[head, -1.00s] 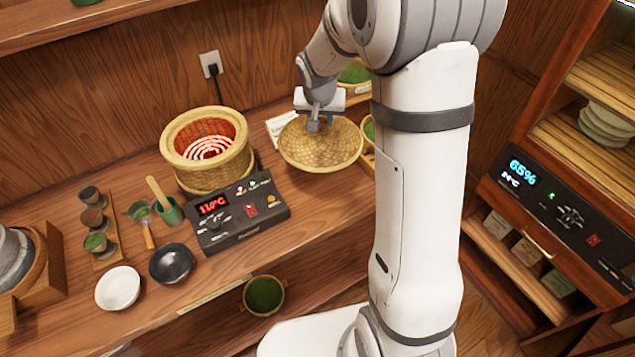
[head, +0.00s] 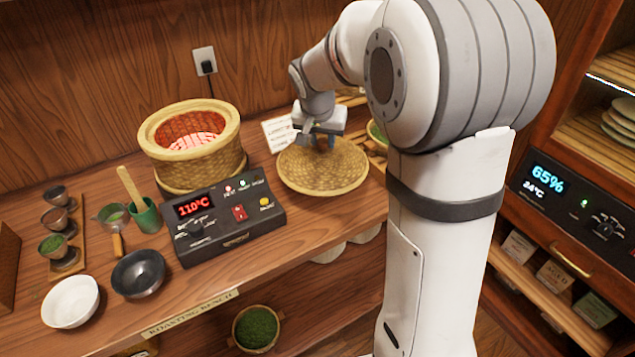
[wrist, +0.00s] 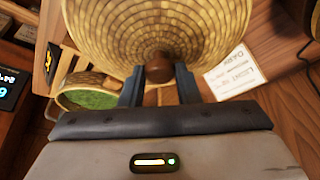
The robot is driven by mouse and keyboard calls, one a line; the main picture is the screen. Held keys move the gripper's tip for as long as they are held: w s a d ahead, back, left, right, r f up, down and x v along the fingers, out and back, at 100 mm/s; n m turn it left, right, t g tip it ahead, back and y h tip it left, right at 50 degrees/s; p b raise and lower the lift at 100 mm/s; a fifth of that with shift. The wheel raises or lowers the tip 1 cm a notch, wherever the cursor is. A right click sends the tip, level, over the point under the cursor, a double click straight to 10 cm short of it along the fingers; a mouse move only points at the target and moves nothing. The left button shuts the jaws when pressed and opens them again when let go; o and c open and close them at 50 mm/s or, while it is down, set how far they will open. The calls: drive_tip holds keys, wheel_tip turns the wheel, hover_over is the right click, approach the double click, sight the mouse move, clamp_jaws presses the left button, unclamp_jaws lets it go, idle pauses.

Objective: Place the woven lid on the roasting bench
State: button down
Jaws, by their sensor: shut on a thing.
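The woven lid (head: 335,178) is a shallow round tan basket-weave piece in the head view, right of the control box. In the wrist view the lid (wrist: 105,30) fills the top, with its brown knob (wrist: 158,70) between my fingers. My gripper (head: 318,142) is shut on that knob from above; the gripper (wrist: 158,88) also shows in the wrist view. The lid is over the right part of the wooden roasting bench (head: 205,272), which bears a name strip on its front edge. I cannot tell whether the lid touches the bench top.
A woven roaster (head: 200,165) with a glowing red coil stands left of the lid. The control box (head: 225,217) reads 110°C. A white card (head: 277,133) lies behind the lid. Cups and bowls occupy the left.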

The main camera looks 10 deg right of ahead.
sight(322, 164)
wheel_tip(322, 164, down, 8)
idle(0.4)
drive_tip(key=shift+f, duration=0.1)
drive_tip(key=c, duration=1.1)
unclamp_jaws()
